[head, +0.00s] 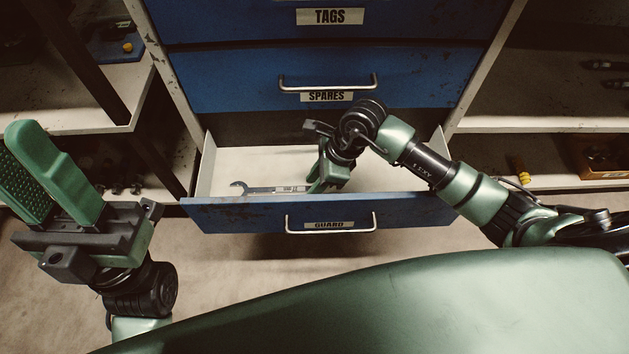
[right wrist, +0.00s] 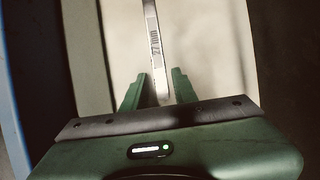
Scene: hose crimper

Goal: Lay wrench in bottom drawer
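The wrench (head: 268,189), a grey metal tool with an open jaw at its left end, lies in the open bottom drawer (head: 400,212), labelled GUARD. My right gripper (head: 318,186) is down inside the drawer at the wrench's right end. In the right wrist view the wrench handle (right wrist: 154,45) runs between the two green fingertips (right wrist: 161,76), with a visible gap on each side, so the gripper looks open around it. The wrench appears to rest on the drawer floor. My left gripper (head: 52,175) is empty, outside the drawer at the left, with its fingers apart.
Shut blue drawers labelled SPARES (head: 327,76) and TAGS (head: 330,22) are above. Shelves stand on both sides, with a wooden box (head: 602,158) and a yellow item (head: 520,172) on the right. The drawer's left and back floor is bare.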

